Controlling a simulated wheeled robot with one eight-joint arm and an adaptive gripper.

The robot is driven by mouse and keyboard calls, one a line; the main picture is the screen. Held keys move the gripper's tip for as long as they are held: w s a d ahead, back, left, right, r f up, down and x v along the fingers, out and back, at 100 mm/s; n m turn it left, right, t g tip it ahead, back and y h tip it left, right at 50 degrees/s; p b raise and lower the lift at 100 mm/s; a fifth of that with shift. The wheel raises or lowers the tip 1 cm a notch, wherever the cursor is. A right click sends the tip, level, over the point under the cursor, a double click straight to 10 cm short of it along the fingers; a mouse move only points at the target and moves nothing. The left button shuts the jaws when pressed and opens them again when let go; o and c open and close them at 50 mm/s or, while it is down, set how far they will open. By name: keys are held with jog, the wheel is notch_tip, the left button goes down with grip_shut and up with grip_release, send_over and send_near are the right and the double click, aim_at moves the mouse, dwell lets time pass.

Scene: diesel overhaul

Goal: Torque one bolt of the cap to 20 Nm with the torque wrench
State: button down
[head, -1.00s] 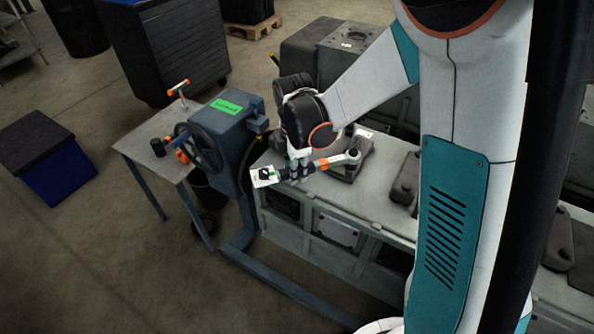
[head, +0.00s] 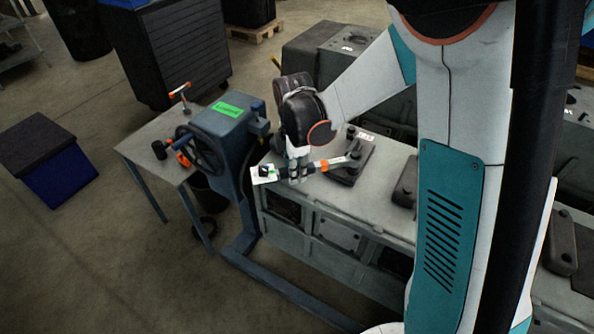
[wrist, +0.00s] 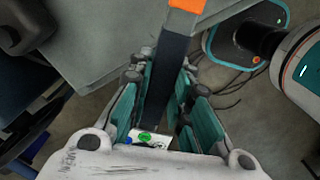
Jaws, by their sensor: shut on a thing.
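My gripper (head: 298,174) is shut on the torque wrench (head: 322,165), around its dark handle, which also shows between the fingers in the wrist view (wrist: 171,68). The wrench has an orange band and a silver head end. A white tag with a green mark hangs at its handle end. The wrench lies roughly level, its head end pointing right over the dark cap (head: 364,151) on the grey engine block. Bolts show on the cap. Whether the wrench head sits on a bolt is too small to tell. The wrench head is out of the wrist view.
A blue machine with a handwheel (head: 235,125) and green label stands left of the block (head: 390,205). A small table (head: 150,150) holds a hammer and a T-handled tool. More dark covers (head: 404,188) lie along the block top. The floor in front is clear.

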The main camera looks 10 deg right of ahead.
jog(key=shift+w+a, duration=0.15)
jog(key=shift+w, duration=0.15)
jog(key=shift+w, duration=0.2)
jog(key=shift+w+r+m, duration=0.1)
jog(key=shift+w+m, duration=0.25)
jog(key=shift+m, duration=0.05)
dwell(0.4)
jog(key=shift+s, duration=0.1)
jog(key=shift+s, duration=0.5)
jog(key=shift+r+p, duration=0.9)
jog(key=shift+r, duration=0.8)
